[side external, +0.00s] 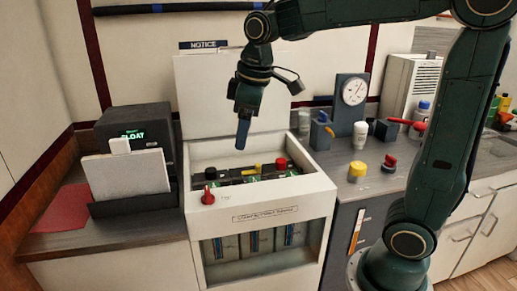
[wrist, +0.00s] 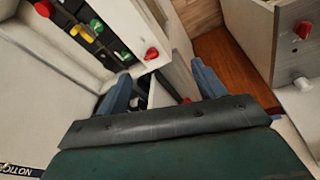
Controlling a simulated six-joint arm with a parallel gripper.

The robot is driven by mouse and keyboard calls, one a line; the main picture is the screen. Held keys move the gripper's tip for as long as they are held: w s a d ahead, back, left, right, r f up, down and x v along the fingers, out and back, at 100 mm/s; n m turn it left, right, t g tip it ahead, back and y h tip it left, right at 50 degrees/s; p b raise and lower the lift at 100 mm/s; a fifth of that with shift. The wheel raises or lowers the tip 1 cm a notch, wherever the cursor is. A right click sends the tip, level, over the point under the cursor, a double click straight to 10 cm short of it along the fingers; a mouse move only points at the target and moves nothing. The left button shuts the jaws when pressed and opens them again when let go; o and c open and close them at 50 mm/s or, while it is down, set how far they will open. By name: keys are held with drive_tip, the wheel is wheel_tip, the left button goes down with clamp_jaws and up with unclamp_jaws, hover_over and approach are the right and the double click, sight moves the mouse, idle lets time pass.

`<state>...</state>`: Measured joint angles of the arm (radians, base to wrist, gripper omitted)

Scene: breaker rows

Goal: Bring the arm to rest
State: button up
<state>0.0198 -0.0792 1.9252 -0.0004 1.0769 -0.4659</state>
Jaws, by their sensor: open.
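My gripper (side external: 243,138) hangs above the white breaker box (side external: 262,214), pointing down and touching nothing that I can see. In the wrist view its two blue-grey fingers (wrist: 162,88) stand apart with nothing held between them. Inside the box is a dark row of breakers (side external: 232,174) with a yellow part (side external: 251,170) and a red knob (side external: 280,164). The row also shows at the top left of the wrist view (wrist: 70,22), with red, yellow and green parts. Another red knob (side external: 208,196) sits on the box's front left rim.
The box's raised white lid (side external: 205,95) stands behind the gripper. At left are a dark display unit (side external: 135,125) and a white panel in a holder (side external: 127,172). At right are a gauge (side external: 354,90), a yellow knob (side external: 358,169) and a white bottle (side external: 360,133).

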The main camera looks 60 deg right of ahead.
drive_tip(key=s+f+m+t, duration=0.3)
drive_tip(key=s+m, duration=0.2)
drive_tip(key=s, duration=1.2)
drive_tip(key=shift+s+a, duration=0.2)
drive_tip(key=shift+a, duration=0.15)
